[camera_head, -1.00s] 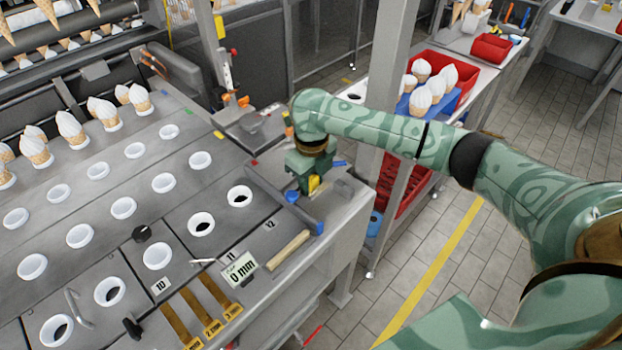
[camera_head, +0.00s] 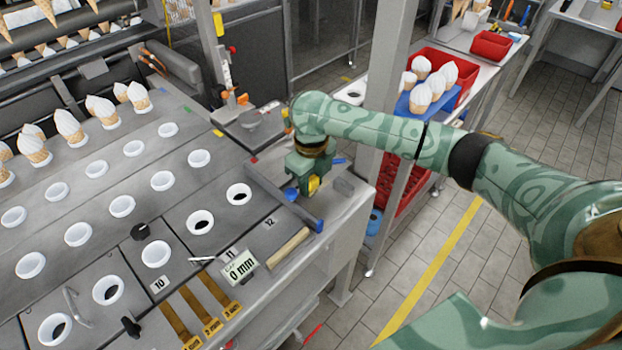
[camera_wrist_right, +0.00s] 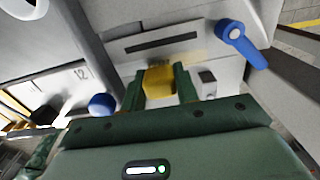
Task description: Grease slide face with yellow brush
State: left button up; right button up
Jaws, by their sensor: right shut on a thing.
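My right gripper (camera_wrist_right: 160,90) is shut on the yellow brush (camera_wrist_right: 159,80), which shows between its two green fingers in the right wrist view. In the head view the yellow brush (camera_head: 313,184) shows just below my right gripper (camera_head: 307,186), low over the right end of the machine top. The grey face (camera_wrist_right: 165,45) with a dark slot lies just beyond the brush, and a faint yellowish smear shows on it. I cannot tell if the brush touches it. My left gripper is not in view.
A grey rail (camera_head: 282,197) with blue ends runs beside the gripper. A blue knob (camera_wrist_right: 231,31) stands close to the right in the wrist view. A wooden-handled tool (camera_head: 288,248) and the 0 mm display (camera_head: 240,267) lie nearer. A metal post (camera_head: 384,80) stands behind the arm.

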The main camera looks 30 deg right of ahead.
jog(key=shift+f, duration=0.45)
